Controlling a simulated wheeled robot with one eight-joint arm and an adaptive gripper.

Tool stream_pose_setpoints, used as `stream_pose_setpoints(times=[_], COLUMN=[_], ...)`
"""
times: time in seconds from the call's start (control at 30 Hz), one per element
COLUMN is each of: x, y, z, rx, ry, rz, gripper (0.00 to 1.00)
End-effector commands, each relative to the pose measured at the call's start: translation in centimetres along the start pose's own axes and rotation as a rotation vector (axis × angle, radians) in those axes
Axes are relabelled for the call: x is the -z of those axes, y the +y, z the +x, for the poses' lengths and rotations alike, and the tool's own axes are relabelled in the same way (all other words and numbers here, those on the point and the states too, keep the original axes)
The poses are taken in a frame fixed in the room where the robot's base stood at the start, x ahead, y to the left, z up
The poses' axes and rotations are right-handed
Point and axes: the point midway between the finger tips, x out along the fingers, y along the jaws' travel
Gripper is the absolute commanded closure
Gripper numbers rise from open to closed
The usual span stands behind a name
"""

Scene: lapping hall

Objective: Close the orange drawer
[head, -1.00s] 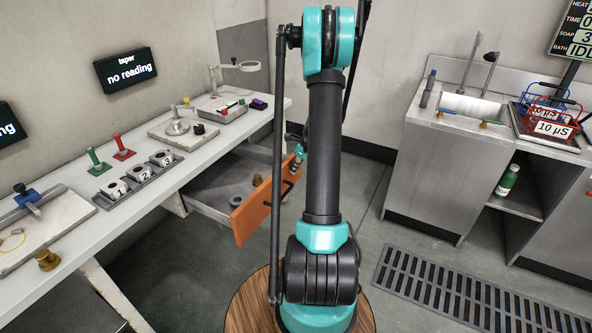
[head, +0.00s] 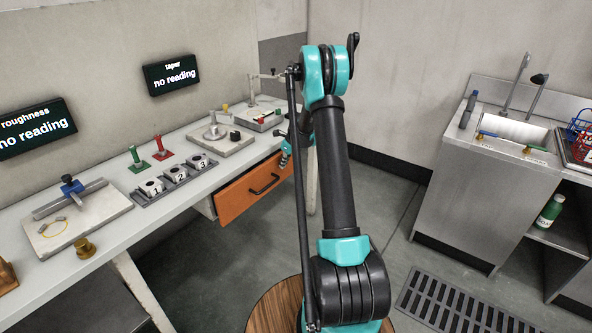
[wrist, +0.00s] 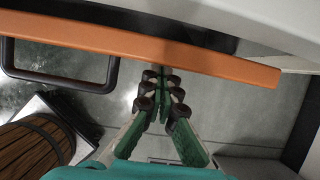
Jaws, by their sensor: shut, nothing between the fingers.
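The orange drawer (head: 252,188) sits under the long bench, its front close to the bench with a black bar handle (head: 264,184) on it. In the wrist view the top of the orange front (wrist: 215,66) crosses the picture, and a dark gap shows between it and the pale bench edge. My gripper (wrist: 163,78) is shut and empty, its fingertips at the outer face of the front, right of the handle; I cannot tell whether they touch. In the head view my arm hides most of the gripper and the drawer's right end.
The bench (head: 115,235) carries a rack of numbered rings (head: 175,181), red and green stands and gauges. A steel sink unit (head: 480,190) stands at right, with a floor grate (head: 450,300) before it. Open floor lies between. A round wooden top (head: 275,305) is below my arm.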

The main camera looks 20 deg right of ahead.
Motion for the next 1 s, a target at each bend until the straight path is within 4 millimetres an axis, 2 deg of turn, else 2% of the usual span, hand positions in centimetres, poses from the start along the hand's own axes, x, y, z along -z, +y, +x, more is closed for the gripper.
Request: stream_pose_setpoints(times=[0.1,0.33,0.83,1.0], x=[-1.9,-3.9,-4.7,-4.3], y=[0.0,0.0,0.0,-0.2], z=[0.8,1.6,1.8,1.6], rx=[-0.001,-0.001,0.0,-0.001], ry=[0.0,0.0,-0.007,-0.006], rz=[-0.001,0.0,0.0,0.0], gripper=[1.0,1.0,1.0,1.0])
